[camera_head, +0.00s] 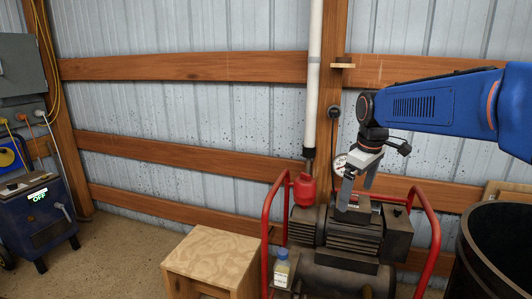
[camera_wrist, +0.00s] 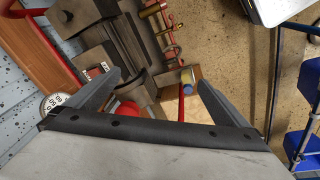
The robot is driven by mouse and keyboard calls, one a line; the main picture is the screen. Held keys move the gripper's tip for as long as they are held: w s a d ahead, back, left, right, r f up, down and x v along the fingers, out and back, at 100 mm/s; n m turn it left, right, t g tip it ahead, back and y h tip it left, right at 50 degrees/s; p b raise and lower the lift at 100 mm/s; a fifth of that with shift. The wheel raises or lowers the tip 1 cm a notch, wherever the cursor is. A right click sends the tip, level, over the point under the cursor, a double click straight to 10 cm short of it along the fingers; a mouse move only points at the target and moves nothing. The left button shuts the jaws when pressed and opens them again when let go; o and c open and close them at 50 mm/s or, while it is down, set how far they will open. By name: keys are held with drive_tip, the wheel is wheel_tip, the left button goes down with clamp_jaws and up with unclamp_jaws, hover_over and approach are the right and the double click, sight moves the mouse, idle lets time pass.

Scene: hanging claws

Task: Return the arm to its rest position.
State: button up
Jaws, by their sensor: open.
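My gripper (camera_head: 357,187) hangs at the end of my blue arm, pointing down in front of the metal wall and just above the compressor (camera_head: 345,236). Its two grey fingers are apart with nothing between them in the head view. In the wrist view my gripper (camera_wrist: 160,88) is also open, with its fingers on either side of the picture. The compressor's dark body (camera_wrist: 110,50) shows below it there.
Red bars (camera_head: 436,240) frame the compressor. A wooden stool (camera_head: 212,258) stands left of it, a dark barrel (camera_head: 480,262) right.

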drive_tip(key=s+d+f+m+t, duration=0.1)
drive_tip(key=s+f+m, duration=0.3)
drive_tip(key=s, duration=1)
drive_tip(key=s+d+f+m+t, duration=0.1)
drive_tip(key=s+f+m, duration=0.3)
drive_tip(key=s, duration=1.1)
wheel_tip(320, 180, down, 3)
drive_tip(key=shift+d+f+t, duration=0.2)
drive_tip(key=shift+d+t, duration=0.1)
drive_tip(key=shift+s, duration=0.1)
drive_tip(key=shift+c, duration=0.6)
